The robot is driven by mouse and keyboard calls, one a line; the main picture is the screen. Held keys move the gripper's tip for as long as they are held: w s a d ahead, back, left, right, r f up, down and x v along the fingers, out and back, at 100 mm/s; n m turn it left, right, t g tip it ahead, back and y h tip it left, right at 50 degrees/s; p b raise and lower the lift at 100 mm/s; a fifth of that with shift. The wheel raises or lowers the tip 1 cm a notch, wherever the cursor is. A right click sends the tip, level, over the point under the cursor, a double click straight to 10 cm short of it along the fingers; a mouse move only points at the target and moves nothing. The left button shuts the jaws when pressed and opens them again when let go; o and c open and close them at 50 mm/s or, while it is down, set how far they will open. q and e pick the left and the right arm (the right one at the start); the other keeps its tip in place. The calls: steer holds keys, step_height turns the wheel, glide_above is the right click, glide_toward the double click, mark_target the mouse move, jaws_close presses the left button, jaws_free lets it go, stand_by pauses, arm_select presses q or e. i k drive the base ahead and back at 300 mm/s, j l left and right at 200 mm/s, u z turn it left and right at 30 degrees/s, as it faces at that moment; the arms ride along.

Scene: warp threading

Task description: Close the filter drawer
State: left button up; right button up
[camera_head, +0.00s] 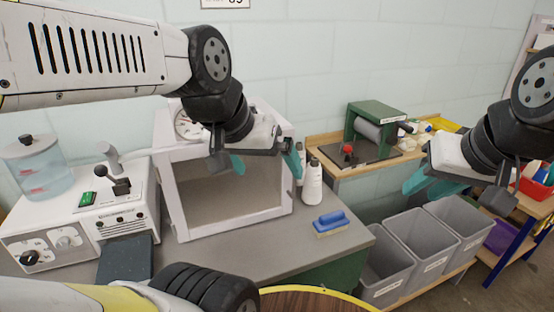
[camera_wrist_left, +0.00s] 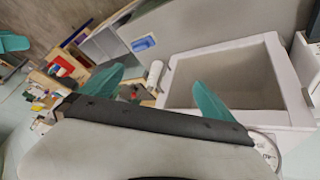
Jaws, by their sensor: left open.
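I cannot pick out a filter drawer for certain. A white box-shaped cabinet (camera_head: 168,200) with an open front and an empty-looking inside stands on the grey table. It also shows in the left wrist view (camera_wrist_left: 297,95). My left gripper (camera_head: 264,164) is open and empty, in front of the cabinet's upper part in the head view. Its teal fingers are spread apart in the left wrist view (camera_wrist_left: 155,92). My right gripper (camera_head: 430,182) is at the right, above the grey bins and away from the cabinet. Its jaw gap is unclear.
A white control unit (camera_head: 125,213) with a lever and a clear tank (camera_head: 38,170) stand left of the cabinet. White bottles (camera_head: 312,183) and a blue brush (camera_head: 331,222) are to its right. A green roller device (camera_head: 376,122) stands behind the grey bins (camera_head: 386,262).

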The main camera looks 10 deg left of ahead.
mark_target(132, 259)
steer(key=k+l+u, duration=0.15)
steer(key=u, duration=2.05)
steer(key=k+j, duration=0.15)
steer(key=j, duration=0.15)
steer(key=k+j+u, duration=0.1)
steer(key=k+j, duration=0.15)
steer(key=j, duration=0.3)
